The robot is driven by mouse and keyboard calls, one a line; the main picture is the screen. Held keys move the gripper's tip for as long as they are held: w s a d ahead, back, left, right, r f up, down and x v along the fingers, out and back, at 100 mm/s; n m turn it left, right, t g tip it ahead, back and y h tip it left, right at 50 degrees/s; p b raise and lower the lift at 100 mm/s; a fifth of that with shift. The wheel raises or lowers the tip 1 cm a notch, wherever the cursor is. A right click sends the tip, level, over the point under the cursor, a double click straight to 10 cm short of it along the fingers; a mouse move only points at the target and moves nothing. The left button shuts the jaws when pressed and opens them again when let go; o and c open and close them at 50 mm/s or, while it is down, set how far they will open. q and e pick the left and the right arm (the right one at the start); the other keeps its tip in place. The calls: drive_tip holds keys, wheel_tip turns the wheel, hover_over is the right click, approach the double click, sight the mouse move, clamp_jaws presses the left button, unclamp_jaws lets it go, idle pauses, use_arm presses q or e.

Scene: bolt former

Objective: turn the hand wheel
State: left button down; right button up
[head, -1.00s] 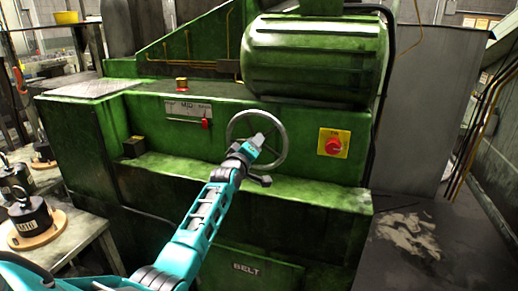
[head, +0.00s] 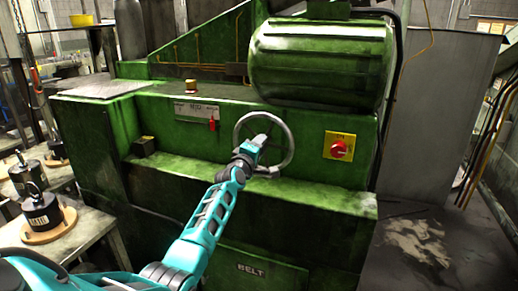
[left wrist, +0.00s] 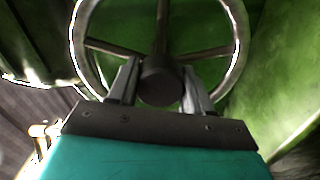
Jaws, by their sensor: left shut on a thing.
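The hand wheel (head: 291,147) is a grey metal ring with spokes on the front of the green machine. My left gripper (head: 257,141) is in front of its middle, with the arm reaching up from the lower left. In the left wrist view, the wheel rim (left wrist: 241,45) rings the upper part of the picture. There my left gripper (left wrist: 160,87) has its fingers on both sides of a dark round knob (left wrist: 160,80) on the wheel, and is shut on it. I cannot tell whether the knob is the hub or a handle. My right gripper is not in view.
A red switch on a yellow plate (head: 340,147) is right of the wheel. A small red lever (head: 212,124) is to its left. A ledge (head: 310,194) juts out below. Tables with dark weights (head: 42,212) stand at the left. The floor at the right is clear.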

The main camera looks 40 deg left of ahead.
use_arm(q)
drive_tip(key=shift+a+r, duration=0.35)
drive_tip(key=shift+r, duration=0.1)
drive_tip(key=c, duration=0.9)
unclamp_jaws()
drive_tip(key=o, duration=0.4)
drive_tip(key=shift+s+f, duration=0.1)
drive_tip(key=shift+f, duration=0.1)
drive_tip(key=shift+d+f, duration=0.1)
drive_tip(key=shift+s+d, duration=0.25)
drive_tip(key=shift+s, duration=0.2)
drive_tip(key=p+v, duration=0.2)
drive_tip(key=v, duration=1)
drive_tip(key=shift+a, duration=0.1)
drive_tip(key=shift+w, duration=0.1)
